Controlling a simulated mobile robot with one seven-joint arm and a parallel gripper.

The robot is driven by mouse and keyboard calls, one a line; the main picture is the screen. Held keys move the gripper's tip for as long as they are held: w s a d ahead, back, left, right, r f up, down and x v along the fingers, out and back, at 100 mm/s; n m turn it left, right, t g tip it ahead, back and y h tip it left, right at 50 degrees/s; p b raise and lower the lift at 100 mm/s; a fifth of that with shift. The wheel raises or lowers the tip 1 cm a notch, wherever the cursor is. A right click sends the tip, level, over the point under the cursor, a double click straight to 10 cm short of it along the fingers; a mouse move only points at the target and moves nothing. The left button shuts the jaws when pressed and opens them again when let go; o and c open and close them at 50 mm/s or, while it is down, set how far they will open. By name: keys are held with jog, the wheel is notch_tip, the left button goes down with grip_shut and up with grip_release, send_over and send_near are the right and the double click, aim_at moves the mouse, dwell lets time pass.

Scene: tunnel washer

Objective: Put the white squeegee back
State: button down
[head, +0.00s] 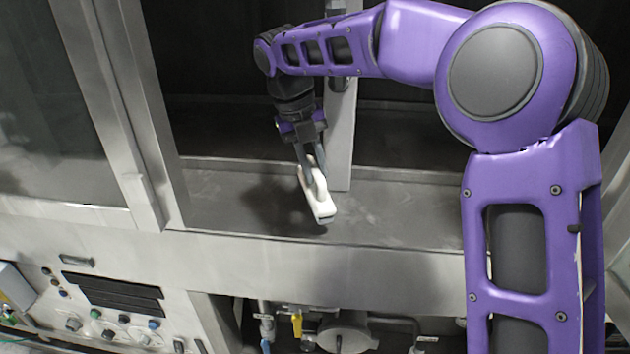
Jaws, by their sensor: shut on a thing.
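The white squeegee (319,203) is in the middle of the head view, over the grey ledge inside the washer opening. My gripper (311,172) reaches down from above and is shut on it near its upper middle. The squeegee slants, with its near end toward the washer's front edge. I cannot tell whether its underside touches the ledge. The gripper's fingertips are partly hidden against the squeegee.
The grey ledge (400,213) is bare on both sides of the squeegee. A vertical metal post (341,135) stands just behind my gripper. A framed glass panel (60,110) is at the left. Below are a control panel (105,310) and pipes with a yellow valve handle (297,324).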

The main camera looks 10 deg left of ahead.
aim_at(314, 187)
jog(key=x, duration=0.1)
jog(key=b+x, duration=0.1)
jog(key=x, duration=0.1)
jog(key=shift+a+f, duration=0.35)
jog(key=c, duration=0.8)
grip_release()
jog(key=shift+r, duration=0.1)
jog(key=p+v, duration=0.3)
jog(key=v, duration=0.9)
